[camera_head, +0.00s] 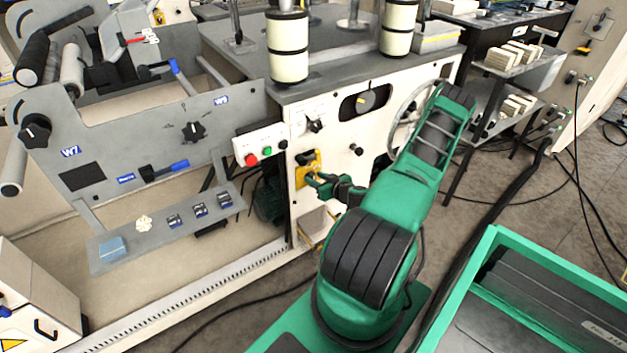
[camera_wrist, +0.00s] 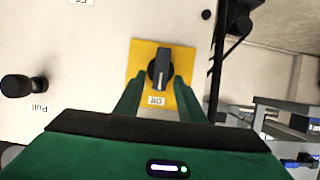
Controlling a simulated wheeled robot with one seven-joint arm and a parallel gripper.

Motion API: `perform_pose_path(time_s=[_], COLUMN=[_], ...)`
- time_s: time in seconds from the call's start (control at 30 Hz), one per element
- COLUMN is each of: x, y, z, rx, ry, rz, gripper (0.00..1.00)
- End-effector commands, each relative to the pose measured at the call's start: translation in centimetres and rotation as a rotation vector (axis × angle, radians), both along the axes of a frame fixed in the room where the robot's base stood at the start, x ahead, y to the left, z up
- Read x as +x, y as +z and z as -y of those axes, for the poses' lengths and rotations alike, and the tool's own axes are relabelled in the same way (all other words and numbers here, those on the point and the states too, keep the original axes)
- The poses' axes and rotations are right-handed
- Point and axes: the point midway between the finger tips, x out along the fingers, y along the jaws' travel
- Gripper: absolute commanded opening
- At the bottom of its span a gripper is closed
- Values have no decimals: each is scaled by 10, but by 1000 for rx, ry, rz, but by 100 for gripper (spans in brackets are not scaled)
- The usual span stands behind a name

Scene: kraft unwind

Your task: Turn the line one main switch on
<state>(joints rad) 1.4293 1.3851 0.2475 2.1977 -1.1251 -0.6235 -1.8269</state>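The main switch is a black rotary knob (camera_wrist: 160,69) on a yellow plate (camera_wrist: 139,60), fixed to the cream machine front. In the wrist view a small label marked OFF, seen upside down, sits just below the knob. In the head view the yellow plate (camera_head: 304,168) is partly hidden by my gripper. My gripper (camera_wrist: 156,86) has its two green fingers apart, one on each side of the knob's near end. I cannot tell whether they touch it. In the head view my gripper (camera_head: 312,177) reaches the plate from the right.
A control box with red (camera_head: 251,160) and green (camera_head: 267,152) buttons is left of the plate. A black knob marked Pull (camera_wrist: 16,86) projects from the panel in the wrist view. A handwheel (camera_head: 405,112) stands behind my arm. A green-rimmed bin (camera_head: 487,243) is at lower right.

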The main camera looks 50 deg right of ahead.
Motion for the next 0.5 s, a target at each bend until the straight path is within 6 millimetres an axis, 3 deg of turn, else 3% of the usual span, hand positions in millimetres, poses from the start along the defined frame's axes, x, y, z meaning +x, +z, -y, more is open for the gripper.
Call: perform_pose_path(time_s=[0.37, 0.5], x=[5, 5], y=[-3, -3], z=[2, 2], rx=[1, 0], ry=[-1, -1], rz=[-1, -1], gripper=[36, 7])
